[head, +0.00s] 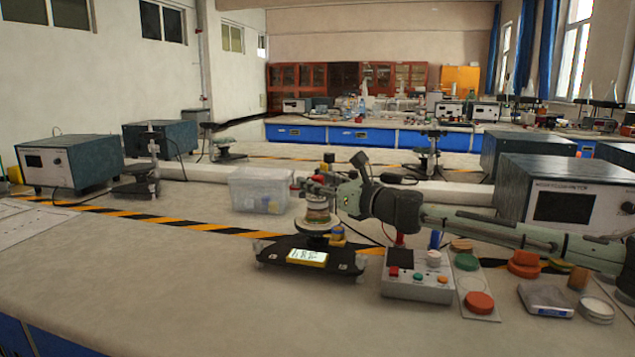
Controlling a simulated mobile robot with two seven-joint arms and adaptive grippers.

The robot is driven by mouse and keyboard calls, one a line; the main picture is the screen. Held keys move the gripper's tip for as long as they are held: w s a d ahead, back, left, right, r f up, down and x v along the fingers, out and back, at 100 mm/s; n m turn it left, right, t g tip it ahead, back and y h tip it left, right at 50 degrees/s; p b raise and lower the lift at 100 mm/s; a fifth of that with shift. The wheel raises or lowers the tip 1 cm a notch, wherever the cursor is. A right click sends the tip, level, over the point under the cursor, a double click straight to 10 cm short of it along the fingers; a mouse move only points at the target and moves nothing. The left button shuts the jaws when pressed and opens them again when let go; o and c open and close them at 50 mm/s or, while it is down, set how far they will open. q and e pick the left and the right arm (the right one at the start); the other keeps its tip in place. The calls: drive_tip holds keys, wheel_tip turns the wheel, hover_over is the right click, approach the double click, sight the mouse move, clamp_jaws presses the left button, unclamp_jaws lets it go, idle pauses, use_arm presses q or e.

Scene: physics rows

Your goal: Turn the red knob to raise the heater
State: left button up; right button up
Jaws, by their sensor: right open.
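A black-based device (285,247) with a lit yellow display stands at the middle of the bench. A stack of round pieces (318,212) rises from it, with a small yellow and blue part at its right foot. My right gripper (313,188) reaches in from the right, at the top of this stack. It is open; whether it touches the stack I cannot tell. A grey control box (418,287) to the right carries a small red button or knob (393,272), plus green and orange ones. Which part is the heater is unclear. My left gripper is out of view.
A clear plastic bin (258,190) stands behind the device. Orange discs (479,302), a small scale (545,299) and a large meter box (565,200) crowd the right. The bench front left is clear.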

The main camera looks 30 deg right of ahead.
sight(317, 177)
drive_tip(key=shift+r, duration=5)
